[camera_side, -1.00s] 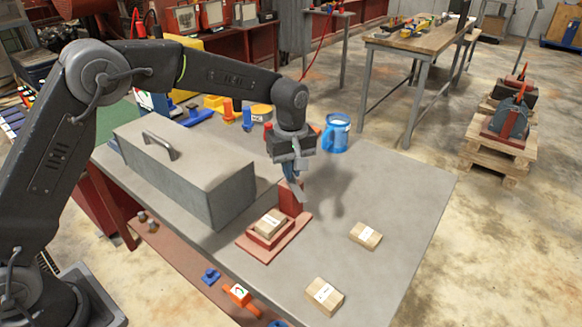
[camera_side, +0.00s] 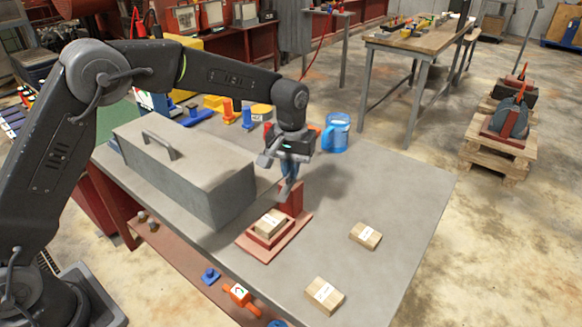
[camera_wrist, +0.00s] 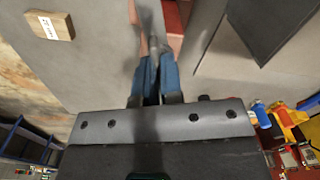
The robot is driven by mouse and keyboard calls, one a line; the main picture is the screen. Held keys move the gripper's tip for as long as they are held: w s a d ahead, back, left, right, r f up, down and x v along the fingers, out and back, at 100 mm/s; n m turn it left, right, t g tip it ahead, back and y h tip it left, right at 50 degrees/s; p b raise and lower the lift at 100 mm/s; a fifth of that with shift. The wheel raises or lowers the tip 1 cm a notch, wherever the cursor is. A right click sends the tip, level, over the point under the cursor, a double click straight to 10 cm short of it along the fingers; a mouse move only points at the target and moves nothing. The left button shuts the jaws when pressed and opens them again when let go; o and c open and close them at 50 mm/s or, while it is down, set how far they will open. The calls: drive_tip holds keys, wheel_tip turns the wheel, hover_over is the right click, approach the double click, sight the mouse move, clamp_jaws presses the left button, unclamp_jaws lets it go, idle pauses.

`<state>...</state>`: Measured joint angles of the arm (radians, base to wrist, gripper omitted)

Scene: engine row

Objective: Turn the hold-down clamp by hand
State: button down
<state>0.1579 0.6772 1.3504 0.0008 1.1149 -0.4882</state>
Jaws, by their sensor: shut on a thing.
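The clamp fixture is a red base plate (camera_side: 262,247) with a red upright post (camera_side: 292,198) on the grey table. A wooden block with a white label (camera_side: 269,223) sits in its red seat, beside the post. My gripper (camera_side: 288,181) is above the fixture by the top of the post, pointing down. Its blue fingers (camera_wrist: 154,62) are shut on the grey clamp part (camera_wrist: 149,28), which runs away from the fingertips in the wrist view. The fingers and wrist hide much of the clamp, so its exact angle over the block is hard to tell.
A long grey toolbox (camera_side: 190,165) stands close on the left. Two loose labelled wooden blocks lie on the right (camera_side: 365,236) and at the front (camera_side: 324,296). A blue mug (camera_side: 337,133) stands behind the gripper. The table's right side is mostly clear.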

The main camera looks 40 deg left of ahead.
drive_tip(key=shift+r+m, duration=0.2)
drive_tip(key=shift+m, duration=1.7)
drive_tip(key=c, duration=1.3)
unclamp_jaws()
drive_tip(key=shift+f, duration=0.1)
drive_tip(key=shift+o, duration=0.2)
wheel_tip(320, 180, up, 14)
